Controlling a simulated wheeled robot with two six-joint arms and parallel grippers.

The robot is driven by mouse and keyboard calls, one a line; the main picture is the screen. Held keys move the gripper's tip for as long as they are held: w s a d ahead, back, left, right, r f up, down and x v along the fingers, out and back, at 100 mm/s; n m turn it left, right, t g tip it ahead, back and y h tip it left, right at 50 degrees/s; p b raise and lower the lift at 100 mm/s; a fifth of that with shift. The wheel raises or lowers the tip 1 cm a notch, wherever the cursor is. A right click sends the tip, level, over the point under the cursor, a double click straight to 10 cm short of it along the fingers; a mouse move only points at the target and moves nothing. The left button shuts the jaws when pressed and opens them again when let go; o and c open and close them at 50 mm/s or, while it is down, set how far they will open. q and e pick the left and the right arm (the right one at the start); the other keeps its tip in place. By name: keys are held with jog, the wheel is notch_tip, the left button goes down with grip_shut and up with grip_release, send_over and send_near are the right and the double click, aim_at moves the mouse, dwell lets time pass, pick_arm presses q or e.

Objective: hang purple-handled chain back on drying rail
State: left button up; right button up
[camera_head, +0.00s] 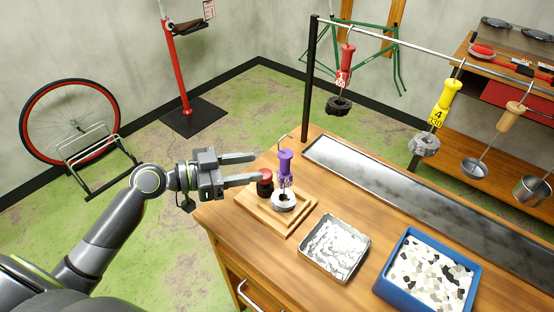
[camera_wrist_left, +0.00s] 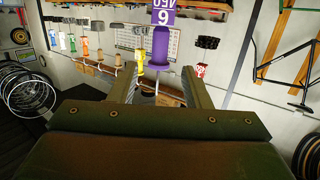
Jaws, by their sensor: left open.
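The purple-handled chain (camera_head: 286,166) stands upright on a wooden tray (camera_head: 248,213), its hook up and its silvery coiled chain (camera_head: 284,201) at the bottom. My left gripper (camera_head: 258,167) is open and points toward the purple handle from the left, with its fingertips just short of it. In the left wrist view the purple handle (camera_wrist_left: 161,46) shows upside down beyond the gap between the two fingers (camera_wrist_left: 160,84). The drying rail (camera_head: 395,47) runs above the bench at the back right. My right gripper is out of view.
A red-handled chain (camera_head: 346,62), a yellow-handled one (camera_head: 444,103) and tan-handled tools (camera_head: 510,118) hang from the rail. A dark red-topped object (camera_head: 265,184) is beside the purple chain.

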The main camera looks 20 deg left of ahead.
aim_at(285, 161)
pick_arm(q)
jog(key=p+x, duration=0.2)
jog(key=x, duration=0.6)
jog(key=shift+a+r, duration=0.1)
jog(key=shift+w+d, duration=0.45)
jog(key=shift+d, duration=0.05)
jog(key=shift+c, duration=0.8)
jog(key=c, duration=0.5)
jog(key=shift+c, duration=1.2)
grip_shut()
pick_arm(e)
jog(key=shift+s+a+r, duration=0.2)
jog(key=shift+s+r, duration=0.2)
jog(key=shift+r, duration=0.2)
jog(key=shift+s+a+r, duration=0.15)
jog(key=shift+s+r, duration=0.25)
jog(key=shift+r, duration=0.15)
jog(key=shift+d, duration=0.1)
